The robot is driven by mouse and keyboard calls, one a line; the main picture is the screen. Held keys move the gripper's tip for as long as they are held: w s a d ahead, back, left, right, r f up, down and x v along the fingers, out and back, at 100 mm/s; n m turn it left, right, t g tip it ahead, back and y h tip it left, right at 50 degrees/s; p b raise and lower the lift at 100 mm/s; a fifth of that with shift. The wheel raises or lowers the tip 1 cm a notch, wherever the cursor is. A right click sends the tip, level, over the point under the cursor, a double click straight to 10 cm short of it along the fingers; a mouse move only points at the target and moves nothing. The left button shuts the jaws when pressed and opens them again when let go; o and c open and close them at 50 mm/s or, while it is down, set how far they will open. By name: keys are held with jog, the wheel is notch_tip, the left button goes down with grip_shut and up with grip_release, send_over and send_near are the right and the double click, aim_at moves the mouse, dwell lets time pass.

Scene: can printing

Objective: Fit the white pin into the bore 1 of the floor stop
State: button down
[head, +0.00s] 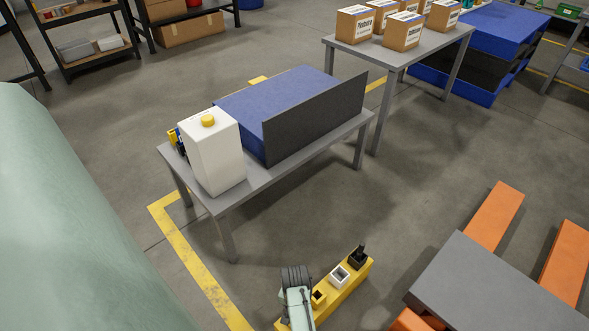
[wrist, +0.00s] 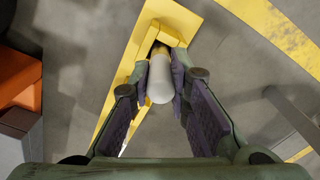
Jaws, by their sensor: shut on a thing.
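The floor stop is a long yellow bar (head: 350,287) on the floor at the bottom of the head view, and also in the wrist view (wrist: 176,12). On it are a yellow square socket (head: 318,298), a white one (head: 339,277) and a black one (head: 357,258) with a dark pin standing in it. My gripper (wrist: 160,82) is shut on the white pin (wrist: 161,78), over the bar's near end. A yellow collar (wrist: 170,39) shows just beyond the pin. I cannot tell whether the pin's far end is inside it. The head view hides the pin behind my arm.
A grey table (head: 228,205) behind the stop holds a white jug (head: 212,152) and a blue block with a dark panel (head: 315,118). An orange rack with a grey plate (head: 490,285) stands at right. Yellow floor tape (head: 195,265) runs at left. Bare floor surrounds the stop.

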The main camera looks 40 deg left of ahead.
jog(key=c, duration=1.5)
grip_release()
jog(key=shift+f, duration=0.1)
